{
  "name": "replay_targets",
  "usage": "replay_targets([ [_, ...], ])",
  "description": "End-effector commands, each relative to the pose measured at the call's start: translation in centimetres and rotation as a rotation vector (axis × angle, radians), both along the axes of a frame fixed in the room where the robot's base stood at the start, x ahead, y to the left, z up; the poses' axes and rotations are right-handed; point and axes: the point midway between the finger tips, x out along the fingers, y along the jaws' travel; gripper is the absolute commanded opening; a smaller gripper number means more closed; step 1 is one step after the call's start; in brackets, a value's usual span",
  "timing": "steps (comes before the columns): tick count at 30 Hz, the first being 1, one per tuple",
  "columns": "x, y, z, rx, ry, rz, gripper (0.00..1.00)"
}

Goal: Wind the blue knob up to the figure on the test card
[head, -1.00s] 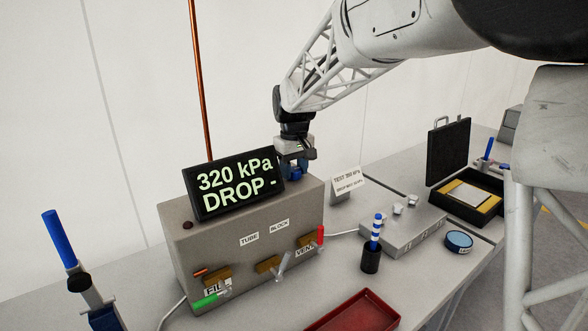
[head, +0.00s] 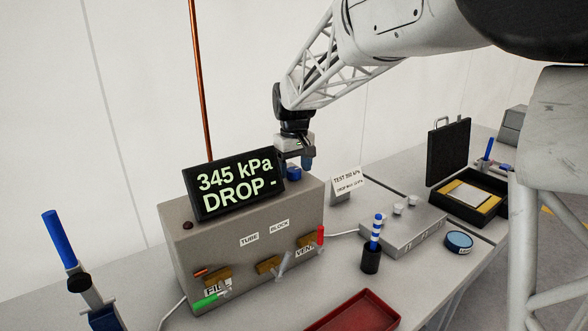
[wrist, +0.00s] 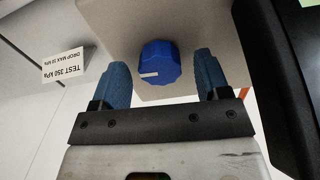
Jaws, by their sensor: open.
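The blue knob (wrist: 159,61) is on top of the grey tube block (head: 190,250), with a white pointer line on it. In the head view the knob (head: 293,173) shows just under my gripper (head: 293,158). In the wrist view my gripper (wrist: 163,80) is open, its blue fingers apart on either side of the knob and not touching it. The display (head: 236,185) reads 345 kPa and DROP -. The test card (wrist: 68,67) reads TEST 350 kPa and DROP MAX 10 kPa; it also stands right of the block in the head view (head: 347,182).
The block's front has a green FILL lever (head: 207,301) and a red VENT lever (head: 320,236). A red tray (head: 355,312), a dark cup with a blue-striped rod (head: 371,258), a grey box with knobs (head: 405,232) and an open black case (head: 462,196) stand on the bench.

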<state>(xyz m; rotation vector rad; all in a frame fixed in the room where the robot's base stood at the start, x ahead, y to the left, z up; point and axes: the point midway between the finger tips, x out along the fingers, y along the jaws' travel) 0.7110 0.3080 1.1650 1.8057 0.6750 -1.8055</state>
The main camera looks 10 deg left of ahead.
Motion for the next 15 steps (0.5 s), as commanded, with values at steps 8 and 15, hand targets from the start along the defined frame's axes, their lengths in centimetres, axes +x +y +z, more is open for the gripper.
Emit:
replay_targets([
  [8,0.0,0.0,3.0,0.001,-0.003,0.0,0.69],
  [15,0.0,0.0,5.9,0.0,0.0,0.0,0.69],
])
